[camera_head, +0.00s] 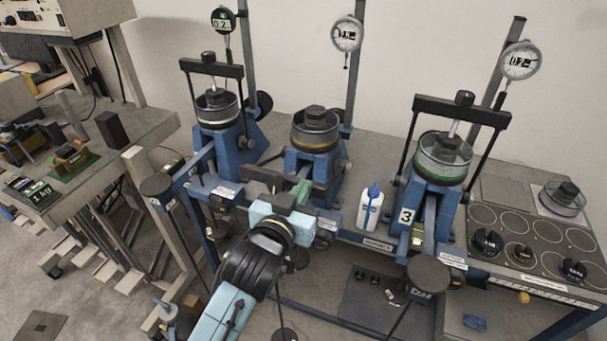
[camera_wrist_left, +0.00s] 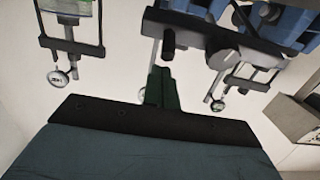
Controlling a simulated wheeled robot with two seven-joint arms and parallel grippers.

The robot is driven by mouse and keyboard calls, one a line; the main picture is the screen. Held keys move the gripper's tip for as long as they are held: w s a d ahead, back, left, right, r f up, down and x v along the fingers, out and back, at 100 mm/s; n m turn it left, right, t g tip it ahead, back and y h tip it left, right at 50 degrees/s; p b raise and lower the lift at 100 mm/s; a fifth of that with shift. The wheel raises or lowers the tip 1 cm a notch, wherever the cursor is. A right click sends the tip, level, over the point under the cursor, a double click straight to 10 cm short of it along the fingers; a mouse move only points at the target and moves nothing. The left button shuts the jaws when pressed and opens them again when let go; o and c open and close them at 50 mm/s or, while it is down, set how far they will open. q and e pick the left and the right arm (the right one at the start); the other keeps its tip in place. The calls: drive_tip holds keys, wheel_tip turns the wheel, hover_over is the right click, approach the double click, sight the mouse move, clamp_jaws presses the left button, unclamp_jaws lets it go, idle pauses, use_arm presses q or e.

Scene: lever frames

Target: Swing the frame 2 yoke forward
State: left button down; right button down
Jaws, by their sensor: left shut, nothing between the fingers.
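The middle frame, frame 2, has its round cell (camera_head: 315,130) uncovered on a blue stand. A dark crossbar, which looks like the frame 2 yoke (camera_head: 262,179), lies low in front of that cell. In the left wrist view the bar (camera_wrist_left: 205,30) with a short stub crosses the top middle. My left gripper (camera_head: 301,190) is at the bar, its green fingers shut and empty; they also show in the wrist view (camera_wrist_left: 161,82). I cannot tell whether they touch the bar. My left wrist hides part of the frame's front. My right gripper is out of view.
Frame 1's yoke (camera_head: 211,67) and frame 3's yoke (camera_head: 461,110) stand over their cells. A white bottle (camera_head: 370,210) stands right of my gripper. Dial gauges (camera_head: 346,34) hang on posts behind.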

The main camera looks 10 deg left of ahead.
use_arm(q)
drive_tip(key=r+p, duration=0.1)
drive_tip(key=w+r+p, duration=0.1)
drive_tip(key=shift+d+r, duration=0.15)
drive_tip(key=shift+r, duration=0.2)
drive_tip(key=shift+s+r+p, duration=0.1)
drive_tip(key=shift+r+p, duration=0.15)
drive_tip(key=shift+p, duration=0.1)
drive_tip(key=f+b+v, duration=0.1)
drive_tip(key=b+v, duration=0.1)
drive_tip(key=v, duration=0.6)
drive_tip(key=s+a+f+g+b, duration=0.1)
drive_tip(key=s+f+g+b, duration=0.15)
drive_tip(key=f, duration=1.15)
drive_tip(key=s+a+f+m+g+y+b, duration=0.1)
drive_tip(key=s+f+g, duration=0.2)
drive_tip(key=f, duration=1.1)
drive_tip(key=s+a+f+g+b, duration=0.1)
drive_tip(key=s+f+g+b, duration=0.15)
drive_tip(key=f, duration=1.15)
drive_tip(key=s+a+f+g+y+b, duration=0.1)
drive_tip(key=s+a+f, duration=0.5)
drive_tip(key=s+f, duration=0.6)
drive_tip(key=s+a+f+g+y+b, duration=0.1)
drive_tip(key=s+a+f+g+b, duration=0.3)
drive_tip(key=s+f, duration=0.9)
drive_tip(key=s+a+g, duration=0.2)
drive_tip(key=s, duration=0.3)
drive_tip(key=shift+n+g, duration=0.3)
drive_tip(key=shift+n, duration=0.1)
